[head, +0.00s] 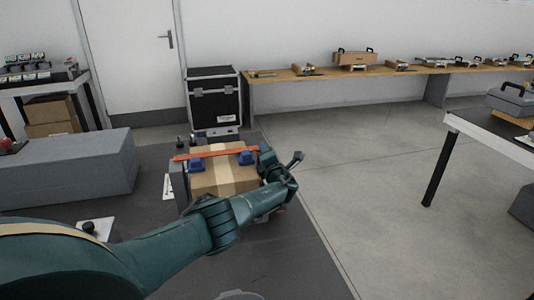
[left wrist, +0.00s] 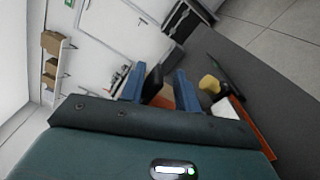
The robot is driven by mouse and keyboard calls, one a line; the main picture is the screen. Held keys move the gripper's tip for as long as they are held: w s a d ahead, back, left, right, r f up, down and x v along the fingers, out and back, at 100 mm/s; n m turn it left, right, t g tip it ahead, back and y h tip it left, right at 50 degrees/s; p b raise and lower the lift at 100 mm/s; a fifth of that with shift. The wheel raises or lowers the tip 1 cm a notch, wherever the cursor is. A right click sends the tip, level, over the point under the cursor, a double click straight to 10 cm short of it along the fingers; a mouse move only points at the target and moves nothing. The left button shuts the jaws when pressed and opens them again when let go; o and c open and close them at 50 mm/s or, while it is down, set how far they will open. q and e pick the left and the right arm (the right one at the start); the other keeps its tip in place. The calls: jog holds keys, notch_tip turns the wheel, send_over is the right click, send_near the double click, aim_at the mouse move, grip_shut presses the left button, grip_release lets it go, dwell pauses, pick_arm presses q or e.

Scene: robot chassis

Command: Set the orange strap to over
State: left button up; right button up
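The orange strap (head: 215,154) lies in a roughly straight line across the top of a brown cardboard box (head: 205,182) with a pale tape band, near two blue blocks (head: 196,164). My left arm reaches in from the left, and my left gripper (head: 278,168) is beside the box's right side. In the left wrist view the two blue-grey fingers of my left gripper (left wrist: 160,86) stand apart. A dark piece and an orange patch (left wrist: 163,101) show between them; I cannot tell whether they touch the fingers. My right gripper is not in view.
A grey block (head: 70,167) stands left of the box. A black case (head: 214,98) stands behind it. A long wooden bench (head: 350,78) with several tools runs along the back wall. A table (head: 492,135) stands at the right. The floor between is clear.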

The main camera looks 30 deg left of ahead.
pick_arm(q)
jog(key=shift+r, duration=0.1)
jog(key=shift+s+d+r+p, duration=0.2)
jog(key=shift+d+p, duration=0.2)
jog(key=shift+p, duration=0.3)
jog(key=p+v, duration=0.6)
jog(key=v, duration=0.6)
jog(key=shift+s+f, duration=0.2)
jog(key=shift+f, duration=0.05)
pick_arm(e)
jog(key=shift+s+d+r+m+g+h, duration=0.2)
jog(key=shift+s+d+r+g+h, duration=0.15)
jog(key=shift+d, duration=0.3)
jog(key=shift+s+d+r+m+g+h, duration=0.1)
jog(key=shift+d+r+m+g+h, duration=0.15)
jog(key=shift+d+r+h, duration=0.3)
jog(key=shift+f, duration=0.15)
